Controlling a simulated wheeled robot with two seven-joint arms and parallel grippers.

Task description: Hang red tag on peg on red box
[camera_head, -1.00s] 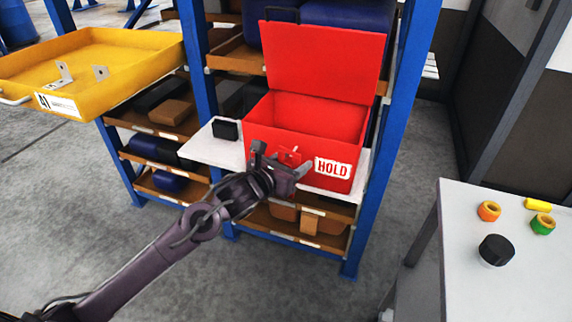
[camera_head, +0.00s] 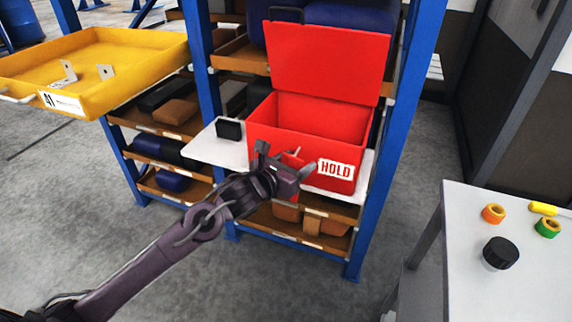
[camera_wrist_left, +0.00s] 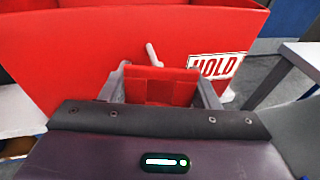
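The red box (camera_head: 275,140) stands open on a white shelf board, its lid raised and a white HOLD label (camera_head: 335,169) on its front. A pale peg (camera_head: 296,151) sticks out of the box's front; it also shows in the wrist view (camera_wrist_left: 152,54). My left gripper (camera_head: 286,162) is in front of the box, left of the label. In the wrist view, my left gripper (camera_wrist_left: 163,90) has its fingers on both sides of the red tag (camera_wrist_left: 165,87), which seems held between them. The peg shows just beyond the tag's top edge; whether they touch is unclear. My right gripper is out of view.
A small black block (camera_head: 229,130) sits on the white shelf board (camera_head: 205,150) left of the box. Blue rack posts (camera_head: 390,150) flank the box. A yellow tray (camera_head: 120,85) juts out at left. A pale table (camera_head: 470,240) with small parts stands at right.

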